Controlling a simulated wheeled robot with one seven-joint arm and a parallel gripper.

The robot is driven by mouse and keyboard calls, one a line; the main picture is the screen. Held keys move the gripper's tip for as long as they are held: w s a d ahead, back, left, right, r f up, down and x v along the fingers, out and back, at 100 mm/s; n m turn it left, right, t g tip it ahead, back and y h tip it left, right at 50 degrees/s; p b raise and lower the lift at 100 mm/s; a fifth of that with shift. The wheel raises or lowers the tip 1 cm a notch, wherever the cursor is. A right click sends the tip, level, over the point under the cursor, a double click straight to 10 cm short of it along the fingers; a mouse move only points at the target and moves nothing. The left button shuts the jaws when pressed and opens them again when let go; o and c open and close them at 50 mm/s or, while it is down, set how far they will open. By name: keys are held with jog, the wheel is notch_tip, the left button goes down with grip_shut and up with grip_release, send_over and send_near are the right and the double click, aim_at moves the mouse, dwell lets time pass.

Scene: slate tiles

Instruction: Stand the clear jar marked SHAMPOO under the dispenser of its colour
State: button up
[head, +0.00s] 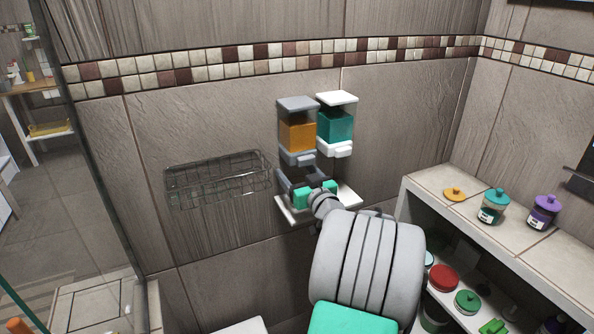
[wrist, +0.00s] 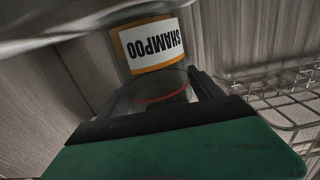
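The clear jar marked SHAMPOO (wrist: 155,46) fills the middle of the wrist view. Its white label has an orange edge and reads upside down. Clear glass with a red ring shows beside the label. The dark fingers of my gripper (wrist: 160,97) lie along both sides of the glass and look shut on it. In the head view my gripper (head: 302,183) is below the orange-filled dispenser (head: 297,134), over a pale ledge (head: 287,212). I cannot make out the jar there. A teal-filled dispenser (head: 335,125) hangs just right of the orange one.
A wire basket (head: 218,178) hangs on the wall to the left and shows in the wrist view. More lidded jars sit below.

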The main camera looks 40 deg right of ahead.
jog(key=shift+o, duration=0.5)
jog(key=shift+r, duration=0.15)
jog(key=shift+s+r+p, duration=0.1)
jog(key=shift+r+p, duration=0.05)
jog(key=shift+p, duration=0.25)
jog(key=b+v, duration=0.2)
jog(key=v, duration=0.9)
jog(key=shift+s+a, duration=0.2)
jog(key=shift+s, duration=0.15)
